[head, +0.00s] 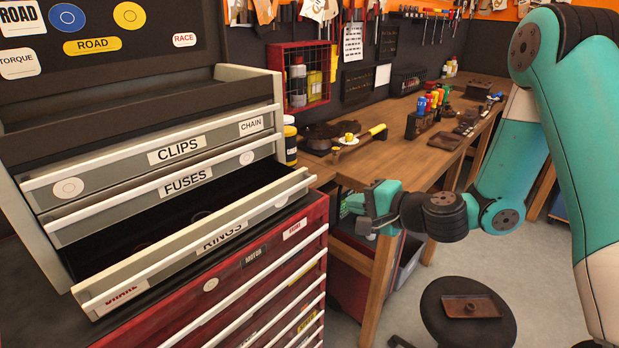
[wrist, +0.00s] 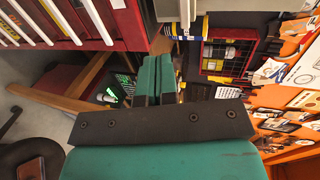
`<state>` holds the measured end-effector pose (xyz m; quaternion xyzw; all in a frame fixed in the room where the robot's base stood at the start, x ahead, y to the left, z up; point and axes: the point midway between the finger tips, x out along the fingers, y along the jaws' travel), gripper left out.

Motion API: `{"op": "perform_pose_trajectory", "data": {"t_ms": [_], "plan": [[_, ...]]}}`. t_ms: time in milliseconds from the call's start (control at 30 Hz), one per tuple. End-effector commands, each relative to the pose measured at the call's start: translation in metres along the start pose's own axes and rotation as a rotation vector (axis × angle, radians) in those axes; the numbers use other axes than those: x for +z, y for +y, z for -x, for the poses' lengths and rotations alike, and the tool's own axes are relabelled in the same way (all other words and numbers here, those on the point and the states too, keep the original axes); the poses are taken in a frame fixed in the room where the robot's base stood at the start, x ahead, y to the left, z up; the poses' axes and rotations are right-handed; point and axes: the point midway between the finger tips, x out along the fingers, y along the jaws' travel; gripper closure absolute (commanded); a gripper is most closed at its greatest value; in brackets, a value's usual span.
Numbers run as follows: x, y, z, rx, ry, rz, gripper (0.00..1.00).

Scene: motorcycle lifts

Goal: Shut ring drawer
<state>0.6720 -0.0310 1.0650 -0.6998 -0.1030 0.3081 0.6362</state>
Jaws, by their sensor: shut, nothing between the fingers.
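The ring drawer (head: 180,257), labelled RINGS, is the lowest drawer of the grey top chest (head: 22,222). It stands pulled out, with its dark interior showing. A pale handle strip runs along its front and covers part of the label. The FUSES drawer (head: 122,204) and CLIPS drawer (head: 110,170) above it sit further back and look closed. My gripper (head: 352,206) is to the right of the drawer's right end, apart from it, in front of the workbench. In the wrist view its green fingers (wrist: 157,76) are together and empty.
A red cabinet (head: 316,235) with several pale handles stands under the chest. A wooden workbench (head: 385,150) with tools is behind my gripper. A dark round stool (head: 440,318) with a brown tray (head: 470,307) stands at the lower right. Grey floor is clear beside it.

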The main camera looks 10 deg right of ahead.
Motion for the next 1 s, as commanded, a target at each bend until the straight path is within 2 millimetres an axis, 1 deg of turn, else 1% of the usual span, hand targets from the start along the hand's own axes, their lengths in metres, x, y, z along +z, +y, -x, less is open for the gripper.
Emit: {"op": "perform_pose_trajectory", "data": {"t_ms": [67, 167, 533, 600, 700, 800, 1000], "plan": [[-0.001, -0.001, -0.006, -0.001, 0.004, -0.006, 1.0], [0.0, -0.002, -0.021, -0.001, 0.001, -0.003, 1.0], [0.001, -0.004, -0.099, -0.001, -0.001, 0.001, 1.0], [0.001, -0.009, -0.11, -0.002, 0.0, 0.001, 1.0], [0.0, -0.011, -0.122, -0.002, 0.001, 0.0, 1.0], [0.0, -0.012, -0.131, -0.001, 0.002, -0.001, 1.0], [0.0, -0.011, -0.136, -0.001, 0.002, -0.002, 1.0]]}}
